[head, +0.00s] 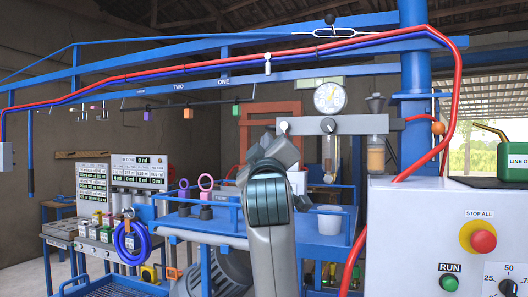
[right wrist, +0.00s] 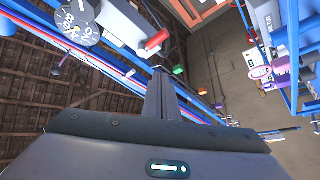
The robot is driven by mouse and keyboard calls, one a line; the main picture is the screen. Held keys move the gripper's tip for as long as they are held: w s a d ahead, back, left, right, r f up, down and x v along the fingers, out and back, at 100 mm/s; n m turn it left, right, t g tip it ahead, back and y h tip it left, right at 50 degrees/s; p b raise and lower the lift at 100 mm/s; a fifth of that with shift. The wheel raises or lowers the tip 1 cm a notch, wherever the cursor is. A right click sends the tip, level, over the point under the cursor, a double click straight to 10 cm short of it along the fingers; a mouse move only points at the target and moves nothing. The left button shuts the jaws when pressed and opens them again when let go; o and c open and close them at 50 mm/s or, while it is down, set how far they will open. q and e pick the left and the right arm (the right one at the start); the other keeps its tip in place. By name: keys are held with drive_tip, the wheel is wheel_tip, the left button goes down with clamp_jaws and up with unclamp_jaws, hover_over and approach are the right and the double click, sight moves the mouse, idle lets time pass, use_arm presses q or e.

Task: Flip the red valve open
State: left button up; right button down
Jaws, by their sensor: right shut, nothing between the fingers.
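The red valve handle (right wrist: 157,40) shows in the right wrist view, at the end of a pale block (right wrist: 124,22) beside a round dial gauge (right wrist: 78,20). My right gripper (right wrist: 161,72) is shut and empty, and in the picture its tips lie just below the red handle; I cannot tell whether they touch. In the head view the gauge (head: 330,97) stands above the grey bar (head: 345,125). My right arm rises in front of the bar's left end, and its fingers are hidden there. I cannot make out the red handle in that view. My left gripper is out of view.
A control cabinet (head: 405,240) with a red stop button (head: 483,241) stands at the right. A red hose (head: 447,120) runs along the blue overhead frame. A blue bench (head: 210,226) holds a white cup (head: 330,219). Small coloured blocks hang from a rail (head: 190,101).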

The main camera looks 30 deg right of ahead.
drive_tip(key=s, duration=0.1)
drive_tip(key=s+a, duration=0.1)
drive_tip(key=s, duration=0.1)
drive_tip(key=shift+a+b, duration=0.1)
drive_tip(key=shift+b, duration=0.25)
drive_tip(key=shift+a, duration=0.1)
